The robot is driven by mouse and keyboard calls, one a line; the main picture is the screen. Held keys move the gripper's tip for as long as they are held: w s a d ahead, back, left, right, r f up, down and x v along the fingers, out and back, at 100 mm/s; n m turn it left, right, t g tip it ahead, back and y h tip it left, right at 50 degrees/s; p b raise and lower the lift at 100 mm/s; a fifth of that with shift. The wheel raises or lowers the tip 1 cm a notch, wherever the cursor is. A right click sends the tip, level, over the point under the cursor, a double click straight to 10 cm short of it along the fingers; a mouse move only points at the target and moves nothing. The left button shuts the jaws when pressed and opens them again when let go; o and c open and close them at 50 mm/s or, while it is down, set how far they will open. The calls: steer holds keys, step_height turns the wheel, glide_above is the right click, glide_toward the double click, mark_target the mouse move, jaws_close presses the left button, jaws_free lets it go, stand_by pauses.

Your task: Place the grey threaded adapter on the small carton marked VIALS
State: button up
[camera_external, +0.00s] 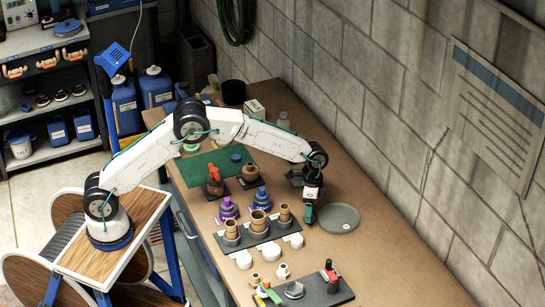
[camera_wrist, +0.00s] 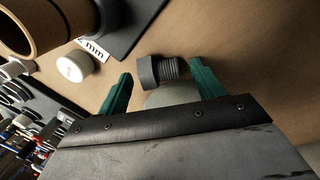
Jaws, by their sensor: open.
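The grey threaded adapter (camera_wrist: 158,72) lies on the brown bench in the wrist view, its wider collar to the left and its thread to the right. My gripper (camera_wrist: 161,74) is open, with one green finger on each side of the adapter and visible gaps to it. In the external view my gripper (camera_external: 309,213) points down at the bench beside the grey round dish, and I cannot make out the adapter there. A small white carton (camera_external: 254,108) with dark marks stands at the back of the bench; its lettering is too small to read.
The grey round dish (camera_external: 339,218) is just right of my gripper. Brown fittings stand on a dark strip (camera_external: 257,237) to the left, with white caps (camera_external: 271,252) in front. A green mat (camera_external: 205,168) and bottles lie farther back. The right front bench is clear.

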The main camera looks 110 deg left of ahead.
steer(key=c, duration=1.2)
steer(key=shift+o, duration=0.2)
steer(key=d+v, duration=0.2)
steer(key=v, duration=0.7)
steer(key=d+f+m, duration=0.1)
steer(key=d, duration=0.4)
steer(key=s+d+f+m, duration=0.1)
steer(key=d, duration=0.4)
steer(key=s+d+f, duration=0.1)
steer(key=d, duration=0.5)
steer(key=shift+d+f+m+g, duration=0.15)
steer(key=shift+f+m+g, duration=0.15)
steer(key=shift+m, duration=0.1)
steer(key=s+d+m, duration=0.2)
steer(key=s+d, duration=0.1)
steer(key=d, duration=1.2)
steer(key=shift+r+m+g, duration=0.3)
steer(key=shift+r, duration=0.15)
